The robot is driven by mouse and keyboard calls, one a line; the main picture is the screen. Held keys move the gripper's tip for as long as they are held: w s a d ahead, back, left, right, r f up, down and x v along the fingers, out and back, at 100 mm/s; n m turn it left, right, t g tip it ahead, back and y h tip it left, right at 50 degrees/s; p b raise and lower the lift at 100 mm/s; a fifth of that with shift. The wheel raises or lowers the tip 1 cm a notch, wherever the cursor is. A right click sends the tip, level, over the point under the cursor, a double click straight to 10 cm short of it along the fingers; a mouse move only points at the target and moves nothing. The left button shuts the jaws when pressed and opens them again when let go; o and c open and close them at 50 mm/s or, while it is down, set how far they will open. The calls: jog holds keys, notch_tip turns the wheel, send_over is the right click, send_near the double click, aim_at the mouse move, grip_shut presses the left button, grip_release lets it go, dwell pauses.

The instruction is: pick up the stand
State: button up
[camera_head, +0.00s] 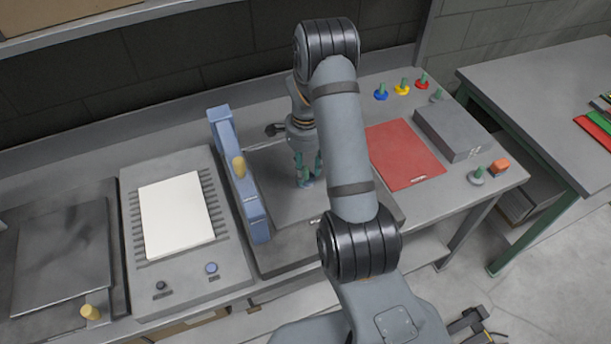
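No single object is clearly the stand. Small pieces with a round base and an upright peg stand at the right: a blue one (381,94), a yellow one (402,87), a red one (422,81) and a grey one (437,96) at the back, and a grey one with a green peg (477,177) at the front right corner. My gripper (307,182) points down over the dark grey plate (283,213), left of these pieces and apart from them. Its green fingers look spread, with nothing clearly between them.
A blue-grey bar with a tan knob (238,175) stands left of my gripper. A device with a white plate (175,215) lies farther left. A red mat (404,155), a grey box (448,131) and an orange block (501,167) are at right. Another table (540,95) stands beyond.

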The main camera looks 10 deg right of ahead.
jog(key=shift+c, duration=0.7)
jog(key=c, duration=0.7)
grip_shut()
